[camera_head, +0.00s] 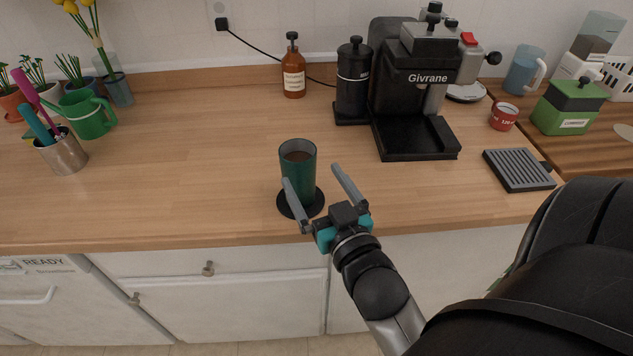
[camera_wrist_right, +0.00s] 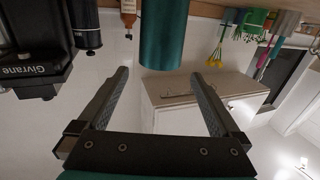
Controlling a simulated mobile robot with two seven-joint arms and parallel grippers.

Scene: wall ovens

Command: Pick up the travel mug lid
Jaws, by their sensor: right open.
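A dark green travel mug (camera_head: 299,168) stands upright near the counter's front edge, open at the top with brown liquid inside. A flat black disc (camera_head: 314,207) shows at its base; I cannot tell whether this is the lid or a coaster. No other lid is clearly visible. My right gripper (camera_head: 311,176) is open, its fingers pointing toward the mug from the front. In the right wrist view, the mug (camera_wrist_right: 163,35) is beyond the open, empty fingertips (camera_wrist_right: 160,75), and the picture is upside down. My left gripper is not in view.
A black coffee machine (camera_head: 408,90), a grinder (camera_head: 353,80) and an amber pump bottle (camera_head: 293,70) stand behind. A grey-topped tray (camera_head: 518,169) lies right. The counter left of the travel mug is clear.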

